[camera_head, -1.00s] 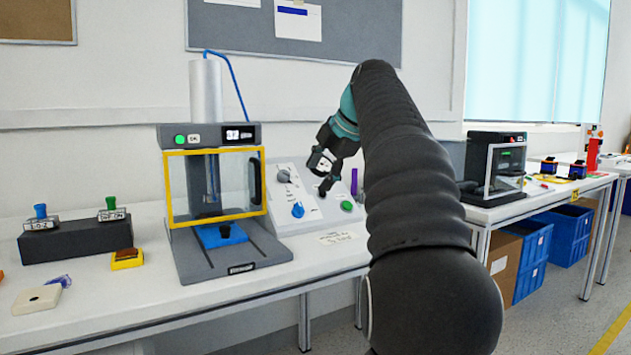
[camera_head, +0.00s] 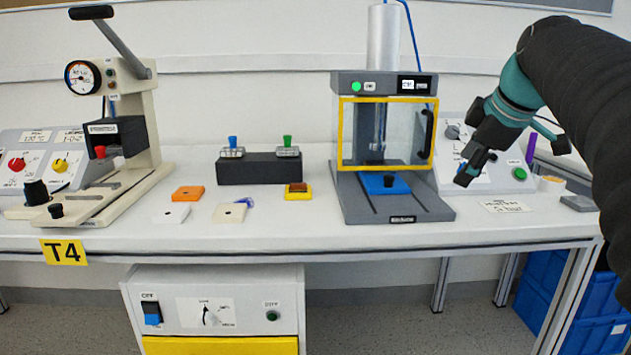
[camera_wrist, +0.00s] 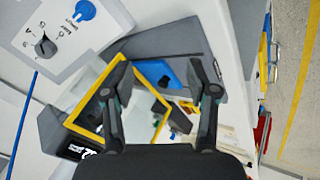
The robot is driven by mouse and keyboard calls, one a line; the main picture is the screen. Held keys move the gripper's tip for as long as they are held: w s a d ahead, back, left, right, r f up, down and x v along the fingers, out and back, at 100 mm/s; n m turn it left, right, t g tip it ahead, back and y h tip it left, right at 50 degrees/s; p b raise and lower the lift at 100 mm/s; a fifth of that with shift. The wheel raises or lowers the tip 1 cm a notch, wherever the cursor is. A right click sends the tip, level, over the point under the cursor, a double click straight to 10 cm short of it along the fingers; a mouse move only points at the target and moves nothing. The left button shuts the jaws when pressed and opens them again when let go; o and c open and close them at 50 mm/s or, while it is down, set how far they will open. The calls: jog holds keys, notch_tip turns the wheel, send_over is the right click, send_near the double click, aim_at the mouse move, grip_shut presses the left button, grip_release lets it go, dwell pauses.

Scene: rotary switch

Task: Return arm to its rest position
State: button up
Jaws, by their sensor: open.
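My gripper (camera_head: 470,170) hangs in the air at the right of the head view, in front of the sloped grey control panel (camera_head: 449,178). It holds nothing. In the wrist view its two dark fingers (camera_wrist: 160,75) are spread apart with a gap between them. The panel has a grey rotary knob (camera_head: 452,131), a green button (camera_head: 519,174) and a blue knob, mostly hidden behind my gripper in the head view. The wrist view shows the grey knob (camera_wrist: 45,47) and the blue knob (camera_wrist: 86,10) plainly.
Left of my gripper stands a press with a yellow-framed guard (camera_head: 340,135). Further left are a black block (camera_head: 260,170), small loose plates and a lever press (camera_head: 135,130). Blue crates (camera_head: 590,305) sit below on the right. The table's front strip is mostly clear.

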jog(key=s+a+f+m, duration=0.3)
jog(key=s+f+m, duration=0.1)
jog(key=s+f, duration=0.3)
jog(key=s+a+f+m+g+p, duration=0.1)
jog(key=s+a+f+m, duration=0.3)
jog(key=s+f, duration=0.4)
jog(key=s+a+f+m+h+p, duration=0.1)
jog(key=s+a+f+m, duration=0.3)
jog(key=s+f, duration=0.4)
jog(key=shift+s+a+f+m+g, duration=0.2)
jog(key=shift+f+m+g, duration=0.1)
jog(key=shift+f+m, duration=0.15)
